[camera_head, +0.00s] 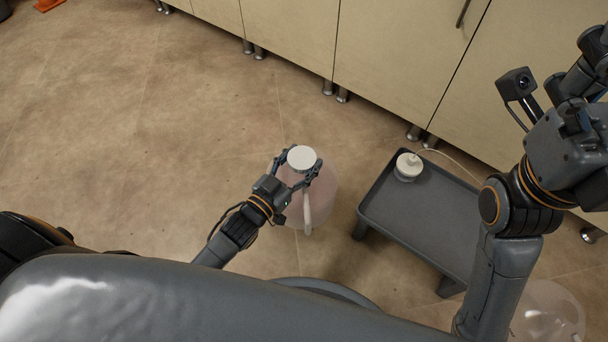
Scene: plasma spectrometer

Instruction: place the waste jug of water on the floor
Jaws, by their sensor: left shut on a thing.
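The waste jug (322,197) is a translucent, pinkish jug with a white round cap and a pale handle. It shows in the head view near the middle, upright, over the brown floor (150,150). My left gripper (297,172) is shut on the jug at its neck, just under the cap. I cannot tell whether the jug's base touches the floor, as the base is hidden from above. My right arm is at the right edge; its gripper fingers are not clearly visible.
A low grey tray stand (415,215) stands right of the jug, with a white cap and tube (408,167) on it. Another clear round container (547,315) is at the lower right. Beige cabinets (400,60) line the back. The floor at left is clear.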

